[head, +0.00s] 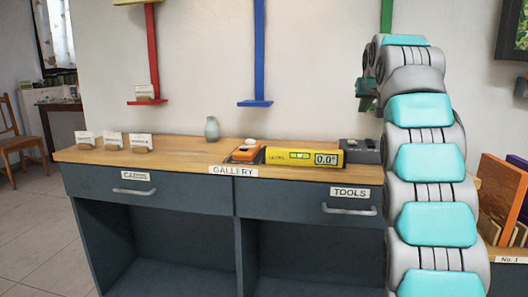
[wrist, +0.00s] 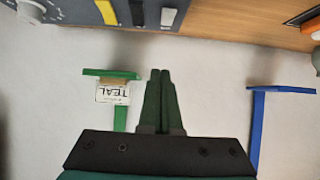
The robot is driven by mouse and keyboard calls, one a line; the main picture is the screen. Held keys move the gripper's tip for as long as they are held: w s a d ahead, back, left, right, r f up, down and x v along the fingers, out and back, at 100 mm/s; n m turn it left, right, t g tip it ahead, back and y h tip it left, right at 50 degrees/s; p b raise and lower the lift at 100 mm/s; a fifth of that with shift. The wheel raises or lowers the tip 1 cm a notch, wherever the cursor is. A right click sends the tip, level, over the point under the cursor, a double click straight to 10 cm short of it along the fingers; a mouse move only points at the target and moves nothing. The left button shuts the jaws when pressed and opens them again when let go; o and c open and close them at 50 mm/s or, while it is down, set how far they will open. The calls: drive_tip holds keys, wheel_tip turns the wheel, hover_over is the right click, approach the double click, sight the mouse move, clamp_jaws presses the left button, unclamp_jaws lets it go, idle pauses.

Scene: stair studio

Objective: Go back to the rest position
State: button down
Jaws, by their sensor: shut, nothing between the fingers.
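My gripper (wrist: 161,74) is in the middle of the wrist view, its two dark fingers together with nothing between them. In the head view my arm rises on the right side, and its upper end bends over beside the wall. The arm hides part of the green bracket (head: 387,14) there. In the wrist view, which looks upside down, the green bracket's ledge (wrist: 97,72) with a card reading TEAL (wrist: 112,94) is just left of the fingers. I cannot tell the distance between them.
A wooden-topped cabinet (head: 190,158) stands below. It bears a yellow level (head: 290,157), a grey device (head: 361,151), a small vase (head: 211,129) and several cards. Red (head: 152,50) and blue (head: 259,50) brackets are on the wall. Coloured panels (head: 498,195) stand at the right.

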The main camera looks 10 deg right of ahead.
drive_tip(key=s+a+f+g+y, duration=0.1)
drive_tip(key=s+a+f+g, duration=0.1)
drive_tip(key=s+a+f, duration=0.45)
drive_tip(key=s+a+f+n+g+y, duration=0.1)
drive_tip(key=s+a+f+g, duration=0.2)
drive_tip(key=s+f, duration=0.55)
drive_tip(key=s+a+f+g, duration=0.2)
drive_tip(key=s+a+f, duration=0.3)
drive_tip(key=s+f, duration=0.3)
drive_tip(key=s+a+f+g, duration=0.2)
drive_tip(key=s+f, duration=0.3)
drive_tip(key=s, duration=0.5)
drive_tip(key=s+a+f+n+g+p, duration=0.1)
drive_tip(key=s+f, duration=0.4)
drive_tip(key=s, duration=0.5)
drive_tip(key=s+a+f+n+g+y, duration=0.1)
drive_tip(key=s+a+f, duration=0.3)
drive_tip(key=s, duration=0.6)
wheel_tip(320, 180, down, 2)
drive_tip(key=shift+s+g, duration=0.4)
drive_tip(key=shift+g, duration=0.4)
